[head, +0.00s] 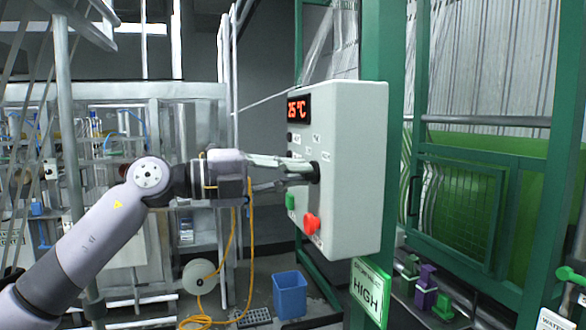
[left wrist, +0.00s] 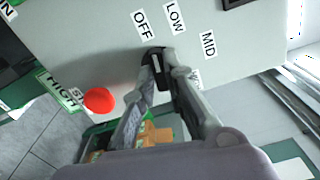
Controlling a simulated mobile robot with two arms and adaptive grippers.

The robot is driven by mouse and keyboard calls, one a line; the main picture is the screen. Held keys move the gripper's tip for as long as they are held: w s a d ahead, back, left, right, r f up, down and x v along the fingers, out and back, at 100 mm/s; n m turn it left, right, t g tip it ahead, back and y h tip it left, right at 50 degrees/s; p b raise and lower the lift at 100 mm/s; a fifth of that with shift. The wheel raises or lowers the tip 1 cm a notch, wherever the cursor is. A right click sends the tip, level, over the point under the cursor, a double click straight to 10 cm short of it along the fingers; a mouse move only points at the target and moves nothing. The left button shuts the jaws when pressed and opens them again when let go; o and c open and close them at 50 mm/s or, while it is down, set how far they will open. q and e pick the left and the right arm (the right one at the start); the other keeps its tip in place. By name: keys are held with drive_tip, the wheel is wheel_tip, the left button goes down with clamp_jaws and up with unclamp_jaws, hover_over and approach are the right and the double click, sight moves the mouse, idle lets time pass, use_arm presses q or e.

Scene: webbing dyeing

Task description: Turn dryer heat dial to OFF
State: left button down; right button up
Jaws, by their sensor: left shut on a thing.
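The dryer heat dial is a black round knob (head: 315,172) on the front of a pale control box (head: 352,150). My left gripper (head: 300,172) is shut on the dial, with its fingers reaching in from the left. In the left wrist view the dial (left wrist: 153,55) sits between the fingertips (left wrist: 160,68). The OFF label (left wrist: 143,25), LOW label (left wrist: 174,17) and MID label (left wrist: 208,44) lie around it. A further label is partly hidden by a finger. A pale mark shows on the dial near OFF, but its exact setting is hard to tell. My right gripper is out of view.
A green post (head: 384,60) stands beside the box; a blue bin (head: 290,294) is on the floor.

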use_arm(q)
drive_tip(key=shift+n+p, duration=0.3)
drive_tip(key=shift+n, duration=0.5)
drive_tip(key=c, duration=1.6)
unclamp_jaws()
drive_tip(key=shift+c, duration=0.2)
drive_tip(key=shift+a, duration=0.1)
drive_tip(key=v, duration=1.2)
